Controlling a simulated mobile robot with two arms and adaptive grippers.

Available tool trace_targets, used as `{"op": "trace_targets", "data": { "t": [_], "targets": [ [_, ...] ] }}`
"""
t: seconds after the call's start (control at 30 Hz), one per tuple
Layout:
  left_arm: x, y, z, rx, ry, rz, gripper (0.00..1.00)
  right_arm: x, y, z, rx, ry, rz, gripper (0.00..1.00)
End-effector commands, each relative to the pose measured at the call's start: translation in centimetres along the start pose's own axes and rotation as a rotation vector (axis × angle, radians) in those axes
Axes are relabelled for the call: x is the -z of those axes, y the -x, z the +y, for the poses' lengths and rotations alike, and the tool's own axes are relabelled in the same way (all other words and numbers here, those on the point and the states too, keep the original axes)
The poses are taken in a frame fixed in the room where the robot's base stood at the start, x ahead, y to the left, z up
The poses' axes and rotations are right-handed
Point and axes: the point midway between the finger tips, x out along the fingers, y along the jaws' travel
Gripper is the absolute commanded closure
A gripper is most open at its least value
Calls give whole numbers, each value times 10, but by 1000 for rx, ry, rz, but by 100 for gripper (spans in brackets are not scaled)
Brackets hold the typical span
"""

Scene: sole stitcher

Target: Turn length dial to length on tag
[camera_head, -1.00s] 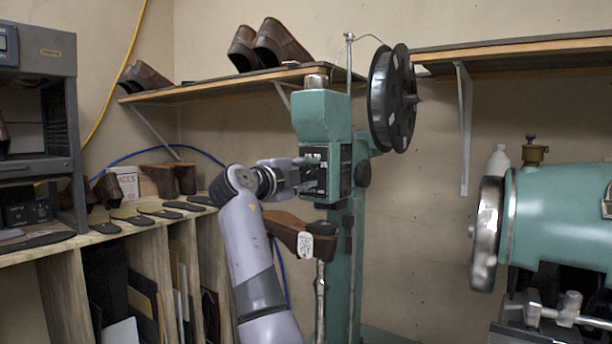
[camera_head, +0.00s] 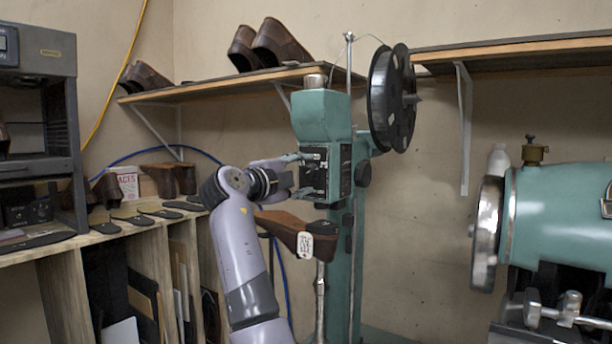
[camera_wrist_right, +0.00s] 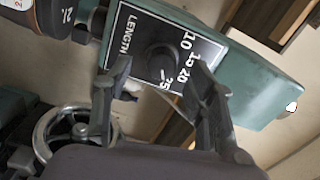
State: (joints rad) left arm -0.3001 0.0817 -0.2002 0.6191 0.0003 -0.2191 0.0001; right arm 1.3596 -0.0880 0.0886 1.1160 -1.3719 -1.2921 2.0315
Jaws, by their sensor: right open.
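The teal sole stitcher (camera_head: 322,115) stands in the middle of the head view, with a dark control panel (camera_head: 340,170) on its head. In the right wrist view the black round length dial (camera_wrist_right: 162,58) sits on a plate marked LENGTH, with 10, 15, 20 and 25 around it. My right gripper (camera_head: 299,174) is open in front of the panel. In the wrist view its fingers (camera_wrist_right: 160,76) stand either side of the dial, apparently not gripping it. A white tag (camera_head: 305,245) hangs at the brown shoe (camera_head: 284,228); its writing is unreadable here. My left gripper is out of view.
A black spool (camera_head: 392,100) is at the stitcher's upper right. A wall shelf (camera_head: 215,86) with shoes is behind. A wooden rack (camera_head: 150,228) with soles stands at left, and a teal machine (camera_head: 560,215) at right. A handwheel (camera_wrist_right: 75,130) shows in the wrist view.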

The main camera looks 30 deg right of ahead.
Motion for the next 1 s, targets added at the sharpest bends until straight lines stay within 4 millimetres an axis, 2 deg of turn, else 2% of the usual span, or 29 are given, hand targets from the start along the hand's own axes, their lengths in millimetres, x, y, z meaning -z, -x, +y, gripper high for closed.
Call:
{"op": "trace_targets", "data": {
  "t": [0.2, 0.4, 0.6, 1.0],
  "targets": [
    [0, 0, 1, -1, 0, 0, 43, -1, 49, 0, 1, -1, -4, 49],
    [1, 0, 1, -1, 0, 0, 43, -1, 84, 1, 0, -1, -2, 49],
    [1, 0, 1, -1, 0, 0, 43, 0, 99, 1, -1, 0, -1, 49],
    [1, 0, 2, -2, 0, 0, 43, 0, 100, 1, -1, 0, 0, 49]
  ]
}}
